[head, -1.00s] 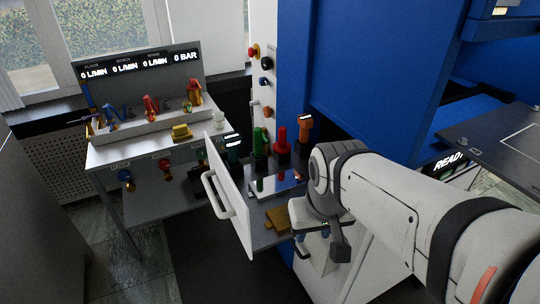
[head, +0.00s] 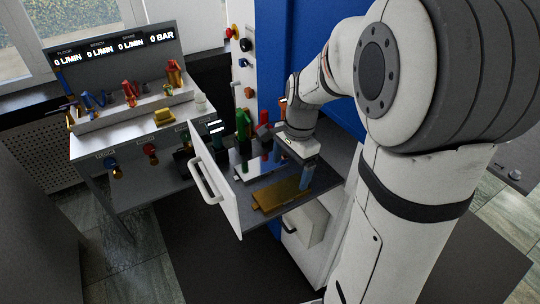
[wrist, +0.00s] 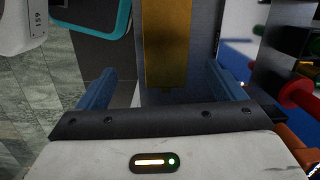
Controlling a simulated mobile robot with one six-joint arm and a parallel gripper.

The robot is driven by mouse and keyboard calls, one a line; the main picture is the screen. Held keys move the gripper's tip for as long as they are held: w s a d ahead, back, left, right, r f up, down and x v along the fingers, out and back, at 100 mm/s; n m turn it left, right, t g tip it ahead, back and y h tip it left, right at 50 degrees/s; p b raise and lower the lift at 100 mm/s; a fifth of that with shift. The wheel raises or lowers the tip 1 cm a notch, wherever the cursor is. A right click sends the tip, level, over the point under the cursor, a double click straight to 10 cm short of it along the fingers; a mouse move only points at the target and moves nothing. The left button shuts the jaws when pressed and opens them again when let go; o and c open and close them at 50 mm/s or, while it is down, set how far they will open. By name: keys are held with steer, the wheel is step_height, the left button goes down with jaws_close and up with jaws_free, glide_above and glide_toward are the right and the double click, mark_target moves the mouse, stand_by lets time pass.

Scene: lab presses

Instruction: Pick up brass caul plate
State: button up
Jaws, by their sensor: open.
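The brass caul plate (head: 280,194) is a flat golden plate lying near the front of the pulled-out drawer. My gripper (head: 306,178) points down at the plate's right end, its blue fingers open. In the wrist view the plate (wrist: 166,45) runs up the picture between the two blue fingers of my gripper (wrist: 160,70). There is a gap on each side, and nothing is held. I cannot tell how far the fingertips are above the plate.
The drawer's white front (head: 214,180) with its handle stands left of the plate. Behind the plate are a shiny plate and tools with green (head: 242,125) and red (head: 263,130) handles. A bench (head: 88,140) with valves stands at the left. A blue press (head: 272,60) rises behind.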

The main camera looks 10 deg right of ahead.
mark_target(282, 190)
steer(key=shift+w+f+m, duration=0.2)
steer(key=shift+w+m, duration=0.1)
steer(key=shift+f, duration=0.4)
steer(key=f, duration=0.2)
steer(key=a+f, duration=0.1)
steer(key=f, duration=0.1)
steer(key=f+p, duration=0.1)
steer(key=f, duration=0.2)
steer(key=shift+a, duration=0.25)
steer(key=shift+c, duration=0.2)
steer(key=shift+w+r, duration=0.1)
steer(key=c, duration=1.4)
